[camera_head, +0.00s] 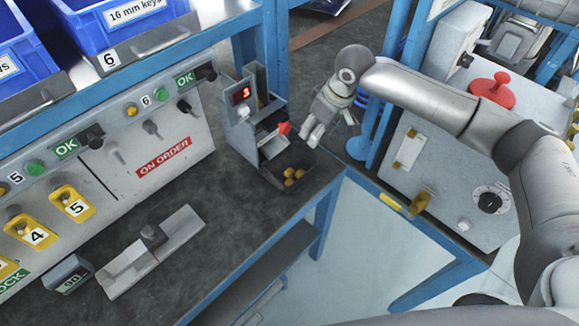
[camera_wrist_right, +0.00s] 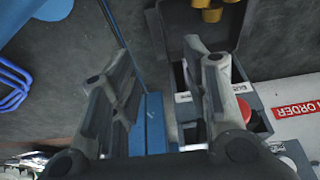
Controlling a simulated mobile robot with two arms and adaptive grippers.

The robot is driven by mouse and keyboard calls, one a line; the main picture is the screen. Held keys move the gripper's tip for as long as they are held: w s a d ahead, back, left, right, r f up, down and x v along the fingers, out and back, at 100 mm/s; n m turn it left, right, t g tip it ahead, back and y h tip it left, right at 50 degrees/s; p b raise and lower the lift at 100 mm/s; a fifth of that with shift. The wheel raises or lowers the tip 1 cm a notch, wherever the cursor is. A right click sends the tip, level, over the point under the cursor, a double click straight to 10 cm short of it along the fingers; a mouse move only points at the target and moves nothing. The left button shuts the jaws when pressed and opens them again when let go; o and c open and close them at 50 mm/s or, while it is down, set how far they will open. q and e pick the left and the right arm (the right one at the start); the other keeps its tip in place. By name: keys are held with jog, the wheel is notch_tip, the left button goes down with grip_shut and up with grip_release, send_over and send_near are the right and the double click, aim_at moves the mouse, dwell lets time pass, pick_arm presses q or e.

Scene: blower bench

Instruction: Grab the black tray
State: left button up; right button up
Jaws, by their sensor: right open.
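The black tray (camera_head: 272,179) sits on the dark bench top near its right edge, at the foot of a grey dispenser, with several yellow pieces (camera_head: 293,175) in it. In the right wrist view, the tray (camera_wrist_right: 176,28) is at the top, partly cut off and partly hidden by a finger. My right gripper (camera_head: 308,137) is open and empty, just behind and above the tray, beside the dispenser. In the right wrist view its two fingers (camera_wrist_right: 157,80) stand apart with nothing between them. My left gripper is not in view.
The grey dispenser (camera_head: 243,118) with a red display and red-tipped lever stands close to my right gripper. A blue post (camera_head: 372,130) and a machine with a red knob (camera_head: 493,90) are to the right. The bench in front of the tray is mostly clear.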

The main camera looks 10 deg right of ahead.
send_over(306, 150)
jog(key=s+d, duration=0.1)
jog(key=f, duration=0.5)
jog(key=shift+s, duration=0.2)
jog(key=shift+p+x, duration=0.4)
jog(key=shift+x, duration=2.3)
jog(key=shift+s, duration=0.1)
jog(key=shift+r, duration=0.1)
grip_shut()
